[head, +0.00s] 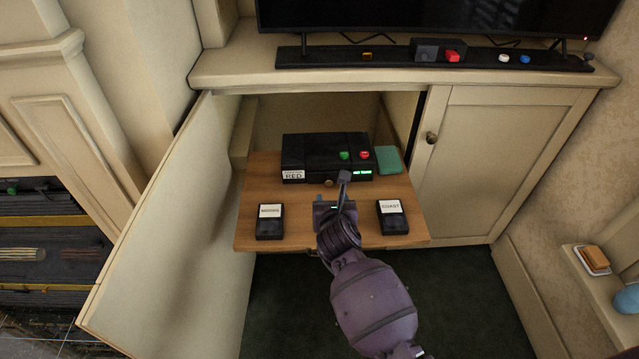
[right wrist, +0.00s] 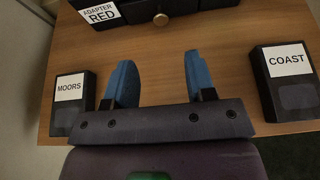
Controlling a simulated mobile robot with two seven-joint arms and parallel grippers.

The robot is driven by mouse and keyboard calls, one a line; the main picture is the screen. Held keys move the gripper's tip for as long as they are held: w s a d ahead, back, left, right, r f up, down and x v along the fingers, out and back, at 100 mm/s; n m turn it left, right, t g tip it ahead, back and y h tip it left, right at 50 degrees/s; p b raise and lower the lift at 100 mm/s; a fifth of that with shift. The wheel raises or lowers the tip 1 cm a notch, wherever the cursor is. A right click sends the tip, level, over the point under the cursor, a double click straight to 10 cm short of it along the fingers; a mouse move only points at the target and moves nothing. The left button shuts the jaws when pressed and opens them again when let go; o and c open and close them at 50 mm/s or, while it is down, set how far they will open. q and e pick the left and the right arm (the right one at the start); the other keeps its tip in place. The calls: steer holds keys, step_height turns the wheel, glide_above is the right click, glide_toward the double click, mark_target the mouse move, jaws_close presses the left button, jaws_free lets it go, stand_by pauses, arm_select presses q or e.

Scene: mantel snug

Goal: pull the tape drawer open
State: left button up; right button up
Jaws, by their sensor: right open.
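A black tape machine (head: 318,153) stands at the back of a wooden shelf board, labelled "ADAPTER RED", with a green and a red button on top. A small round brass knob (head: 328,183) sits low at the middle of its front and also shows in the right wrist view (right wrist: 160,19). The front looks flush, with no drawer sticking out. My right gripper (head: 333,196) is over the board in front of the knob. Its blue fingers (right wrist: 158,75) are apart and empty, with the knob beyond them, not touched. My left gripper is not in view.
The wooden board (head: 300,237) carries a MOORS cassette (head: 270,222) at left and a COAST cassette (head: 392,217) at right. A green pad (head: 388,160) lies beside the machine. An open cabinet door (head: 165,225) stands left; a closed door (head: 500,160) is right.

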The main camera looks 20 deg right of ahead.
mark_target(329, 183)
steer(key=shift+w+d+f, duration=0.2)
steer(key=shift+w+f, duration=0.15)
steer(key=shift+w, duration=0.2)
steer(key=b+x, duration=0.1)
steer(key=x, duration=0.3)
steer(key=shift+s+f+b, duration=0.1)
steer(key=shift+f+b, duration=0.05)
steer(key=shift+b, duration=0.25)
steer(key=b+x, duration=0.1)
steer(key=x, duration=0.3)
steer(key=shift+b, duration=0.3)
steer(key=shift+w+d, duration=0.15)
steer(key=shift+w, duration=0.55)
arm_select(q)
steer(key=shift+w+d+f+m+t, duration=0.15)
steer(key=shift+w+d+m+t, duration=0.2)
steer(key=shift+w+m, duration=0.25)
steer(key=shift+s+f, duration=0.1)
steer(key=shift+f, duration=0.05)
arm_select(e)
jaws_close()
